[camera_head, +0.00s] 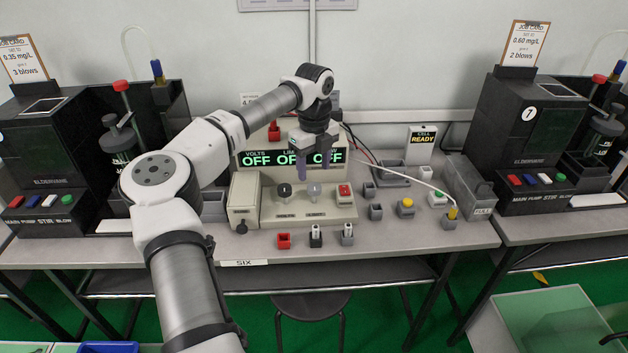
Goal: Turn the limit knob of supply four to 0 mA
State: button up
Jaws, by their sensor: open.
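The bench supply (313,211) is a beige unit in the middle of the table, with a dark display (252,159) reading OFF in green. The table edge below it carries a label, SIX (243,263); I see no label reading four. On its lower front are a black volts knob (285,190) and a grey limit knob (314,190). The pointer settings are too small to read. My gripper (306,168) is open, pointing down in front of the display and above the knobs, apparently empty. It hides part of the display.
A red button (344,190) sits right of the knobs. Small sockets and a yellow button (405,204) lie to the right, near a grey bin (470,190). A CELL READY box (421,139) stands behind. Dark tester units (538,135) flank both sides. Cables run behind the supply.

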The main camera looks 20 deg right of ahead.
aim_at(315, 186)
notch_tip(315, 186, up, 9)
jog(key=shift+f+b, duration=0.2)
jog(key=shift+b, duration=0.15)
